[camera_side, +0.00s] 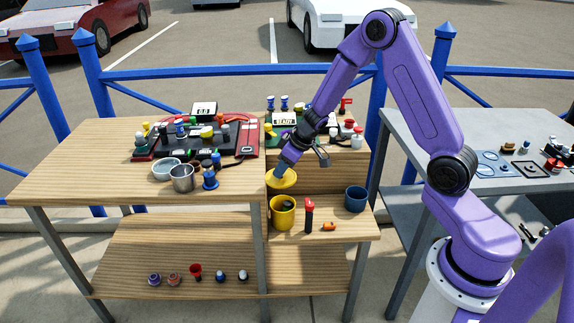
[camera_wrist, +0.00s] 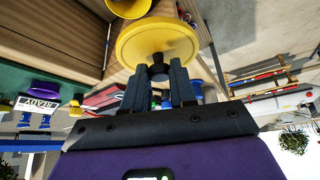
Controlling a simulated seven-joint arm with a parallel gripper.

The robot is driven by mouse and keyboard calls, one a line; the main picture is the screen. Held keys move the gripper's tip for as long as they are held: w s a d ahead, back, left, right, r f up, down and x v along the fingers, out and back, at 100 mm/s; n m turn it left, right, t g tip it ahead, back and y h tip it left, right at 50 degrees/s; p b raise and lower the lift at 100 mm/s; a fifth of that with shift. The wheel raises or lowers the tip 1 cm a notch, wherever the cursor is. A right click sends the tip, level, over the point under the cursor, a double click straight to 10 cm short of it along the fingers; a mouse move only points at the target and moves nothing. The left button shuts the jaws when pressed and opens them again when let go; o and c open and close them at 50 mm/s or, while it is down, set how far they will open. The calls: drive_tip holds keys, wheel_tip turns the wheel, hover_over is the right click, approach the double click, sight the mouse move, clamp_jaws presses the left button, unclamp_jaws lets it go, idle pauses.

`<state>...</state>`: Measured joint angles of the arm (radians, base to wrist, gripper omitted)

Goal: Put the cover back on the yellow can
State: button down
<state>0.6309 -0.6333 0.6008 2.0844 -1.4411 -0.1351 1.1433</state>
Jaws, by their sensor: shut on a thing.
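The yellow can (camera_side: 283,216) stands upright and open on the lower wooden step, with something dark inside. Its round yellow cover (camera_side: 281,182) is off the can and held above it, somewhat tilted. My gripper (camera_side: 283,166) is shut on the cover's knob from above. In the wrist view, the cover (camera_wrist: 158,38) shows as a yellow disc with its dark knob between the fingertips of my gripper (camera_wrist: 159,72). Part of the yellow can (camera_wrist: 128,7) shows beyond the cover at the top edge.
A red-topped dark bottle (camera_side: 309,217) and a small orange item (camera_side: 329,227) stand just right of the can. A dark blue cup (camera_side: 355,198) is farther right. The upper wooden table edge (camera_side: 140,200) is close on the left, with a metal cup (camera_side: 182,178) and other items on it.

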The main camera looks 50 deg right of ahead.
sight(285, 174)
drive_tip(key=w+d+f+n, duration=0.1)
drive_tip(key=f, duration=0.1)
drive_tip(key=w+d+f+n+y, duration=0.1)
drive_tip(key=f, duration=0.1)
drive_tip(key=w+d+f, duration=0.1)
drive_tip(key=d+f, duration=0.1)
drive_tip(key=shift+f+n+g+y, duration=0.15)
drive_tip(key=shift+n+g+y, duration=0.15)
drive_tip(key=shift+n, duration=0.1)
wheel_tip(285, 174, down, 8)
drive_tip(key=n, duration=0.1)
drive_tip(key=shift+w+d+r, duration=0.2)
drive_tip(key=shift+d, duration=0.05)
drive_tip(key=shift+f, duration=0.2)
idle(2.2)
drive_tip(key=shift+c, duration=1.8)
unclamp_jaws()
drive_tip(key=shift+r, duration=0.1)
drive_tip(key=shift+r, duration=3.4)
